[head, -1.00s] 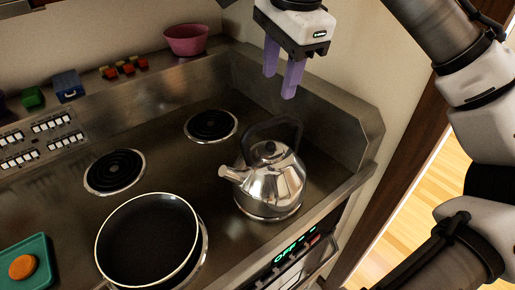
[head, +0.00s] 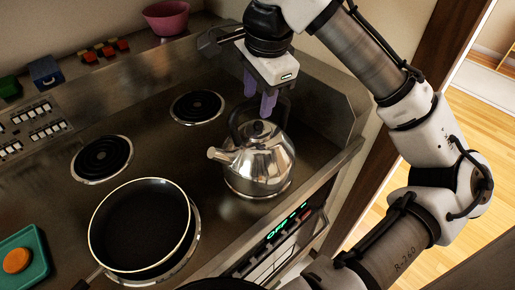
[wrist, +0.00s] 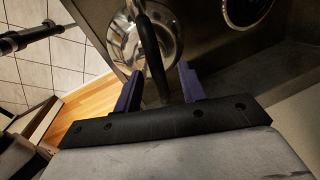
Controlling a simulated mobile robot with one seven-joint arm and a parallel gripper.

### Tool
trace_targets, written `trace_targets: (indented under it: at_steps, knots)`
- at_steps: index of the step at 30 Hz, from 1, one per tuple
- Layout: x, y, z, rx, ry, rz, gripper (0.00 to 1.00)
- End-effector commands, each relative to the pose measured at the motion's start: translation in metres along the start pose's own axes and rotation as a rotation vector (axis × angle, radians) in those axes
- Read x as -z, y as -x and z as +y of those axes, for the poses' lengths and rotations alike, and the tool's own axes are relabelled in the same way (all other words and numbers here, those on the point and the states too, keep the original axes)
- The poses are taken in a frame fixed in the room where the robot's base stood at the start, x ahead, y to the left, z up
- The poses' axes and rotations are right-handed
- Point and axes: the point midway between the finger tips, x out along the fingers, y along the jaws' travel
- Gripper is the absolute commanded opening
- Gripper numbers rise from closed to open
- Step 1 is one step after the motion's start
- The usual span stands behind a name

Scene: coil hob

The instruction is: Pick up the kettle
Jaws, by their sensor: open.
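The shiny metal kettle (head: 260,163) stands on the front right of the hob, its spout pointing left and its black arched handle (head: 234,122) raised. My gripper (head: 259,108) is open, its two purple fingers pointing down at the handle's top in the head view. In the wrist view the fingers (wrist: 158,88) are apart, and the dark handle (wrist: 150,45) runs between them in the picture. The kettle body (wrist: 165,38) lies beyond the fingertips. I cannot tell whether the fingers touch the handle.
A black pan (head: 140,222) sits front left of the kettle. Bare coil burners (head: 197,106) (head: 102,158) lie behind and left. A raised metal guard (head: 330,120) borders the hob on the right. A pink bowl (head: 167,17) and small blocks are at the back.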

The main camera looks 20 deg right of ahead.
Motion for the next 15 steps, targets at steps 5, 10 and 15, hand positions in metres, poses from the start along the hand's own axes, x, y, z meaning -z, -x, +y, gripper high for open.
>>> trace_targets:
  at_steps: [5, 10, 15]
  knots:
    - [0.002, -0.025, 0.002, -0.003, -0.001, -0.001, 0.41]
    - [0.002, -0.035, 0.002, -0.001, 0.000, 0.000, 0.41]
    - [0.002, -0.035, 0.002, -0.001, 0.000, 0.000, 0.41]
